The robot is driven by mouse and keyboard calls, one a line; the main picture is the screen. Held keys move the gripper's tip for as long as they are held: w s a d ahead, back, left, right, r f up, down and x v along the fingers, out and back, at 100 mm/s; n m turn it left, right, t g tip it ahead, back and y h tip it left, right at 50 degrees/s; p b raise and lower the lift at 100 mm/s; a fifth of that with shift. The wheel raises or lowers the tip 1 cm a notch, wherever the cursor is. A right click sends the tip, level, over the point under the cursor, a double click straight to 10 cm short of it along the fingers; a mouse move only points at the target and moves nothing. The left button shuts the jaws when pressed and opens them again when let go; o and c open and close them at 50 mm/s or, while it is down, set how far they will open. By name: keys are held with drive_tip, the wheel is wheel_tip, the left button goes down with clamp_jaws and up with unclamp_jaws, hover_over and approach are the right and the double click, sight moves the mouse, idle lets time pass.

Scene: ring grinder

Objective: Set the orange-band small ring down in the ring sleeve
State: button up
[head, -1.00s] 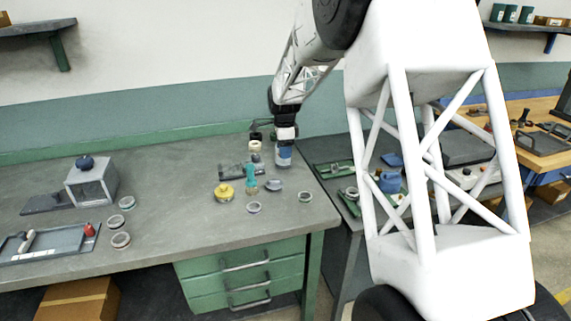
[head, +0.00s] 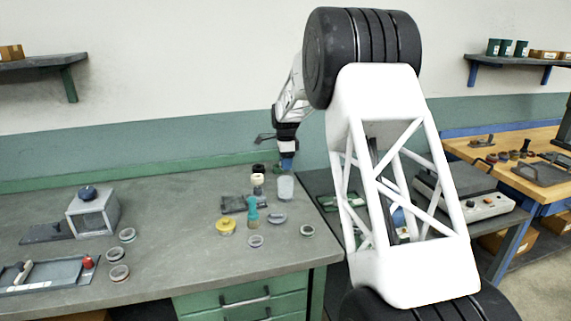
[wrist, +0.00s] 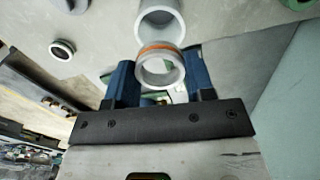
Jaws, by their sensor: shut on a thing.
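My gripper (wrist: 161,82) has blue fingers on either side of the orange-band small ring (wrist: 160,72) and is shut on it. The ring is pale grey with an orange stripe near its far rim, its opening facing the wrist camera. Beyond it the ring sleeve (wrist: 165,22), a pale open cylinder, shows at the top of the wrist view, partly overlapped by the ring. In the head view my gripper (head: 287,163) is just above the upright sleeve (head: 285,188) at the bench's back right. The held ring is too small to make out there.
Left of the sleeve stand a teal bottle-like piece (head: 252,214) and a yellow round piece (head: 226,226). Loose rings (head: 307,231) lie in front. A grey box with a dark knob (head: 93,212) stands further left.

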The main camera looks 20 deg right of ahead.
drive_tip(key=shift+f, duration=0.2)
drive_tip(key=shift+f, duration=2.25)
drive_tip(key=o, duration=1)
wheel_tip(320, 180, up, 8)
drive_tip(key=shift+f, duration=0.15)
